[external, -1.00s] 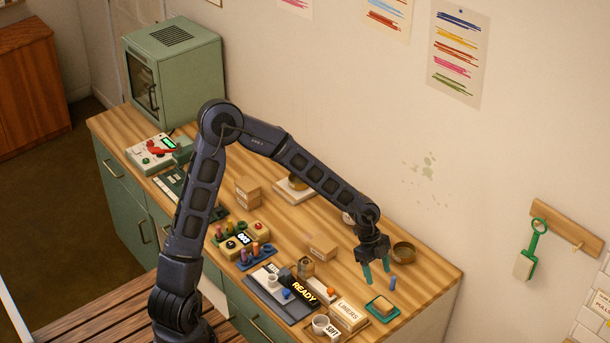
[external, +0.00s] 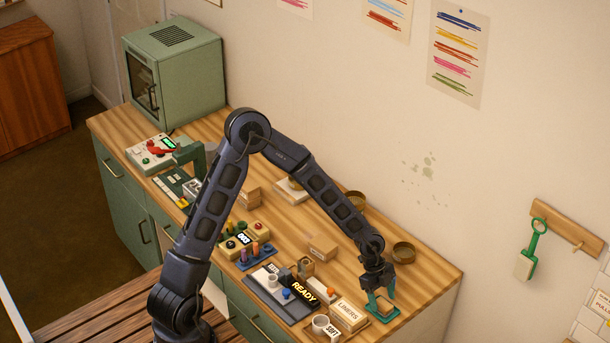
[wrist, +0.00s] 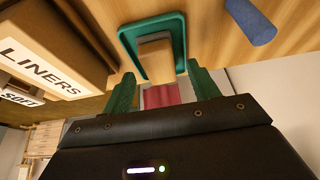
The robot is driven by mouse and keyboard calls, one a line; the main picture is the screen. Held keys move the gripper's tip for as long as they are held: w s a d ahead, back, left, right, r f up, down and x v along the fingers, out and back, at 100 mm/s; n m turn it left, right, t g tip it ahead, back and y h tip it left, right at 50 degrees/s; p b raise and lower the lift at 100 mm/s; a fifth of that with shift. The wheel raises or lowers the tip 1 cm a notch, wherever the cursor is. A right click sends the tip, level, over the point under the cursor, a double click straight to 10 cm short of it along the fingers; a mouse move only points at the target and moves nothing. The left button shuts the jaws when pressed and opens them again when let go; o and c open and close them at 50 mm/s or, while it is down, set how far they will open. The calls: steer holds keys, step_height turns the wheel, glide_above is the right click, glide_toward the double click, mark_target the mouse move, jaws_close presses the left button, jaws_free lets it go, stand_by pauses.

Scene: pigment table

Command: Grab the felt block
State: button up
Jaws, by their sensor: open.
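The felt block, seen as a tan block (wrist: 157,55), sits in a small green-rimmed tray (wrist: 128,38) near the table's front right corner. In the external view the block (external: 384,306) shows partly behind my fingers, in the tray (external: 393,314). My gripper (external: 380,298) points down over the tray. In the wrist view my green fingers (wrist: 161,80) are apart, with the block ahead between them. I cannot tell whether they touch it. A pink-red patch shows between the fingers; I cannot tell what it belongs to.
A LINERS box (wrist: 45,60) stands left of the tray, with a SOFT label (wrist: 20,97) beside it. A blue cylinder (wrist: 251,22) lies right of the tray. Bare wood (external: 425,280) lies to the right.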

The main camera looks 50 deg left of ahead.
steer(key=shift+d+f, duration=0.25)
steer(key=shift+f, duration=0.3)
steer(key=shift+c, duration=0.2)
steer(key=c, duration=1)
steer(key=shift+c, duration=0.2)
